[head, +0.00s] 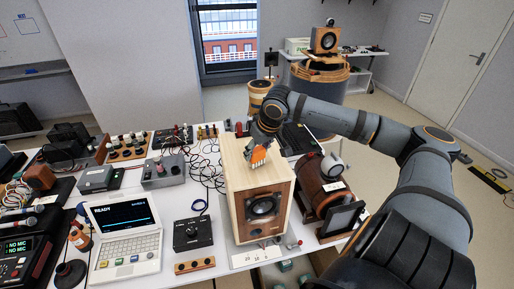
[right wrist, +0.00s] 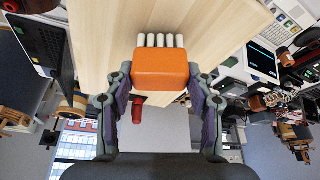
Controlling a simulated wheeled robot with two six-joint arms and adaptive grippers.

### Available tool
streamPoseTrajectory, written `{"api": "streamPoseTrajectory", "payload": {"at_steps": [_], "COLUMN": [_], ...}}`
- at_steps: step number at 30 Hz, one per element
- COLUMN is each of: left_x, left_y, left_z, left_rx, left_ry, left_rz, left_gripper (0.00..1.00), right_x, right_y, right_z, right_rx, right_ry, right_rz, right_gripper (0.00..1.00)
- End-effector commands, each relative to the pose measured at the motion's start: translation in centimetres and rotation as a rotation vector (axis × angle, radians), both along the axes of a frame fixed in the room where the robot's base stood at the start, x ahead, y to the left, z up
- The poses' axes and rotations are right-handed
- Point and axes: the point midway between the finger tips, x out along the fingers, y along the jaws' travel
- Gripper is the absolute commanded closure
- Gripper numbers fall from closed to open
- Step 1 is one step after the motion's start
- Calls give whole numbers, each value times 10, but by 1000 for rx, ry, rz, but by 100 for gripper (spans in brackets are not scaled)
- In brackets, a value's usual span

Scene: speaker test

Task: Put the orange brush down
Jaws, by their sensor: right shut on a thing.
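The orange brush (head: 258,156) is in my right gripper (head: 262,147), over the top of the wooden speaker box (head: 238,183) in the head view. In the right wrist view, the brush's orange block (right wrist: 162,69) sits between the two fingers of the right gripper (right wrist: 162,90), with a row of pale bristles at its far edge. The gripper is shut on it. The pale wooden top (right wrist: 110,30) lies behind the brush; I cannot tell whether the bristles touch it. My left gripper is not in view.
A laptop (head: 125,243), a black control box (head: 192,234) and other electronics fill the white table left of the speaker box. A brown cylindrical speaker (head: 318,186) stands close on its right. A red object (right wrist: 138,110) shows near the left finger in the wrist view.

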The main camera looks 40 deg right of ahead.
Motion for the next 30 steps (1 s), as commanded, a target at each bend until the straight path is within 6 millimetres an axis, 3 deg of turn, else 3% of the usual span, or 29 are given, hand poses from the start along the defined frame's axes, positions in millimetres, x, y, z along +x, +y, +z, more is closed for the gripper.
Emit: {"api": "streamPoseTrajectory", "payload": {"at_steps": [12, 13, 17, 28, 30], "left_x": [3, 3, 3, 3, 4], "left_y": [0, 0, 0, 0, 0], "left_z": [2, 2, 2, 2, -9], "left_rx": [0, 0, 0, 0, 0], "left_ry": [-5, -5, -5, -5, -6], "left_rz": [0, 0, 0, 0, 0], "left_gripper": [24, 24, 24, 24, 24], "right_x": [0, 0, 0, 0, 0], "right_y": [0, 0, 0, 0, -2], "right_z": [-8, -7, -7, -3, -6], "right_rx": [1, 1, 0, -1, -4], "right_ry": [-2, -2, -2, -3, -3], "right_rz": [-1, -1, -1, 0, 2], "right_gripper": [83, 42, 25, 24, 24]}}
